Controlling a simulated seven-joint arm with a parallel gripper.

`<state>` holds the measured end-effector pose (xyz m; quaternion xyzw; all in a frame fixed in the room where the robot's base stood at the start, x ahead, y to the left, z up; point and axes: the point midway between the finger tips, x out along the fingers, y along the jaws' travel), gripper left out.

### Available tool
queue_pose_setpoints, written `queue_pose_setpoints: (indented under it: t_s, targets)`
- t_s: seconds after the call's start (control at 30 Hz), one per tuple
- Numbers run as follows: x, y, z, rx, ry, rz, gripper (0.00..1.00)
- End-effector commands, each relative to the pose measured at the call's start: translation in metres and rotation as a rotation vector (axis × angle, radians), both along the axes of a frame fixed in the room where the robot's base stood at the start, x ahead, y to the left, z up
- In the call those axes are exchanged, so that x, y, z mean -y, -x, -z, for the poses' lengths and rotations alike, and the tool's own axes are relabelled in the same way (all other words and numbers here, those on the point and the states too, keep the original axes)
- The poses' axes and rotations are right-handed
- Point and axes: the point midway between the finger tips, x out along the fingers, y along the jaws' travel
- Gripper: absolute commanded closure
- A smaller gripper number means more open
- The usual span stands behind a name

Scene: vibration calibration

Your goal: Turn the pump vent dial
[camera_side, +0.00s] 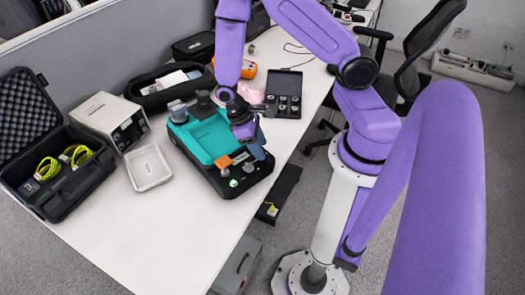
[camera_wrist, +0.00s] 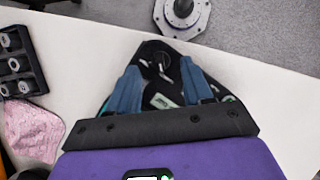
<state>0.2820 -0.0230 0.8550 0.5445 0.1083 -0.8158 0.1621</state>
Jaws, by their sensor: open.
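A teal and black device (camera_side: 205,138) sits on the white table. Its black end panel carries an orange part (camera_side: 224,161), a green button (camera_side: 233,183) and small pale fittings. My gripper (camera_side: 252,148) hangs over the right side of this panel. In the wrist view, the two blue fingers of my gripper (camera_wrist: 160,78) are spread apart, with the device's dark panel (camera_wrist: 158,52) showing between and beyond them. Nothing is held between the fingers. I cannot tell for certain which small fitting is the pump vent dial. Contact with the panel is also unclear.
A white tray (camera_side: 149,168), a beige box (camera_side: 98,113) and an open black case (camera_side: 57,148) with yellow cables stand left of the device. A dark box (camera_side: 284,82) of small parts, pink cloth (camera_wrist: 30,130) and an orange meter (camera_side: 248,69) lie behind. The front table is clear.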

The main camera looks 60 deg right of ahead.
Motion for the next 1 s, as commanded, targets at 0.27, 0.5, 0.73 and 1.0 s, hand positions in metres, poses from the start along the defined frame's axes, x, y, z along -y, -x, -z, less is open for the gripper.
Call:
queue_pose_setpoints:
  t_s: [0.27,0.5,0.73,1.0]
  targets:
    - [0.004,0.009,0.024,0.0,0.0,0.0,0.5]
    - [0.004,0.01,0.028,0.001,0.0,0.0,0.5]
    - [0.004,0.01,0.027,0.001,0.0,0.0,0.82]
    - [0.004,0.01,0.027,0.001,0.0,0.005,1.0]
